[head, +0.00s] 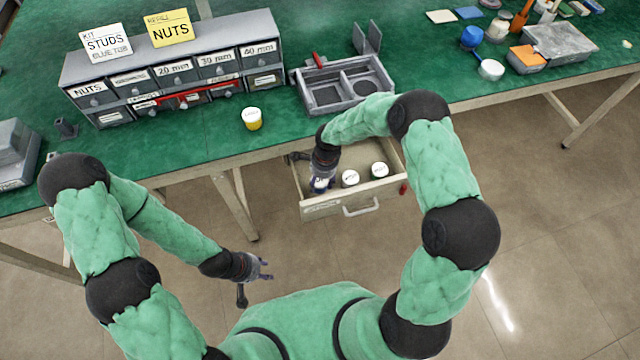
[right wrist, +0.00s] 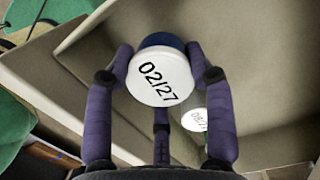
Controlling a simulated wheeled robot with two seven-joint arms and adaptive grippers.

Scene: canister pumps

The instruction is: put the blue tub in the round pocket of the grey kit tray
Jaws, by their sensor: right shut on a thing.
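The blue tub (right wrist: 162,40) has a white lid marked 02/27. My right gripper (head: 320,184) reaches down into the left part of the open drawer, and in the right wrist view its purple fingers (right wrist: 162,75) are closed on the tub's sides. In the head view the gripper mostly hides the tub. The grey kit tray (head: 325,108) lies on the green bench behind the drawer, with a rectangular pocket on the left and a round pocket (head: 366,88) on the right; I see nothing in either. My left gripper (head: 266,269) is open and empty, in front of the bench.
The drawer (head: 322,209) also holds two white-lidded tubs (head: 350,178) (head: 380,170) right of my gripper. A yellow tub (head: 252,120) stands on the bench left of the tray. A labelled grey drawer cabinet (head: 175,68) stands at the back left. Bench in front of the tray is mostly clear.

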